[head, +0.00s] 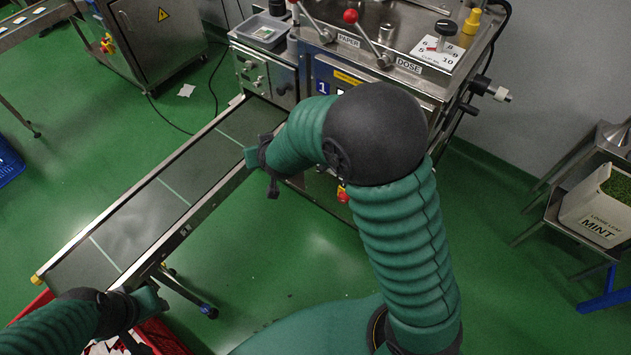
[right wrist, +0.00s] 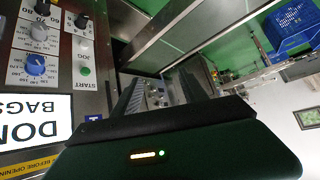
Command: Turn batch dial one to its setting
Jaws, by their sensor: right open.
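A black-knobbed dial (head: 446,32) stands on a white plate with large numbers, on top of the machine marked 1 (head: 345,92). The right wrist view shows, upside down, a panel with a blue knob (right wrist: 36,65), a grey knob (right wrist: 39,33) and a black knob (right wrist: 82,20), each with a scale. I cannot tell which is batch dial one. My right gripper (head: 266,168) is open and empty over the belt's edge, apart from the dials; its fingers also show in the wrist view (right wrist: 160,92). My left gripper (head: 146,312) is low at the belt's near end; its jaw opening is unclear.
The conveyor (head: 150,212) runs from the machine to the lower left. Two red-balled levers (head: 351,16) rise from the machine top. A red crate (head: 165,338) lies under the belt's end. A white mint bin (head: 598,212) stands at right.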

